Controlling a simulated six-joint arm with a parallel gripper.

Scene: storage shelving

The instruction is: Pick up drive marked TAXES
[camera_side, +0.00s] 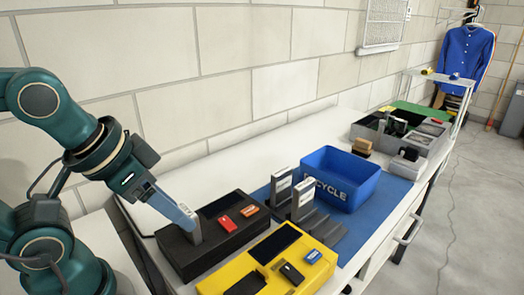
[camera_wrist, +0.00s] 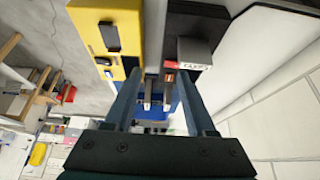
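The drive marked TAXES (camera_wrist: 194,52) is a grey block with a white label. It stands upright in a black dock (camera_wrist: 212,22). In the side view the drive (camera_side: 191,226) shows at the left end of the black dock (camera_side: 180,256), partly covered by my fingers. My gripper (camera_side: 184,212) reaches down toward it from the upper left. In the wrist view my gripper (camera_wrist: 159,76) has its two fingers wide apart with nothing between them. The drive lies beyond the right fingertip, not centred between the fingers. I cannot tell whether they touch.
A yellow dock (camera_side: 222,286) stands beside the black one. Two more grey drives (camera_side: 281,184) (camera_side: 304,199) stand upright on the blue mat (camera_side: 398,198), in front of a blue RECYCLE bin (camera_side: 368,189). A grey tray (camera_side: 432,146) is farther back. The wall runs along the bench's back.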

